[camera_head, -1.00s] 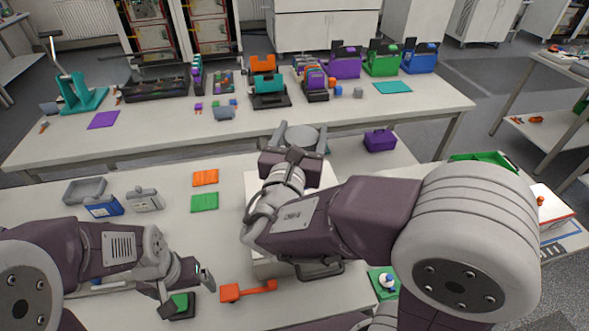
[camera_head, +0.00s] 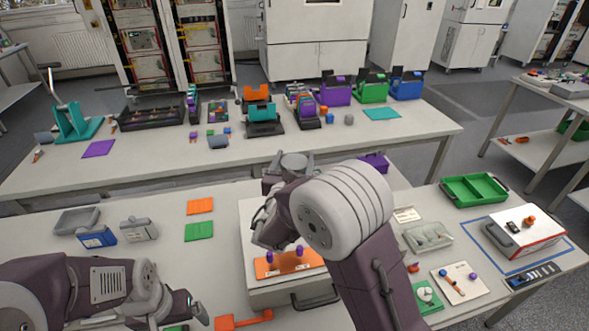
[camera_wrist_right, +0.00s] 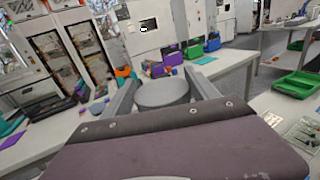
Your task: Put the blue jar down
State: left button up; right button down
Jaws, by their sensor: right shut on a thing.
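My right gripper (camera_head: 290,163) is shut on a round thing with a grey top (camera_head: 294,166), held beyond the wrist above the back part of the near bench. The wrist view shows this round grey top (camera_wrist_right: 162,92) between the two fingers (camera_wrist_right: 163,95). No blue shows on it, so I cannot tell its body colour; its lower part is hidden behind the gripper body. My left gripper (camera_head: 188,306) is low at the front left of the near bench, by a green piece (camera_head: 176,328); its jaws are not clear.
A white box (camera_head: 250,222) with an orange plate (camera_head: 290,262) stands under my right arm. Orange (camera_head: 200,206) and green (camera_head: 199,231) mats lie left of it, with bare bench around them. A blue container (camera_head: 97,238) stands farther left. A green tray (camera_head: 474,190) is at right.

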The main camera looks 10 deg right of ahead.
notch_tip(320, 180, down, 3)
jog(key=shift+r, duration=0.1)
jog(key=shift+w+f, duration=0.1)
jog(key=shift+f, duration=0.2)
jog(key=shift+c, duration=1)
grip_release()
jog(key=shift+r, duration=0.3)
pick_arm(q)
notch_tip(320, 180, down, 2)
jog(key=shift+b, duration=1.05)
pick_arm(e)
jog(key=v, duration=1.2)
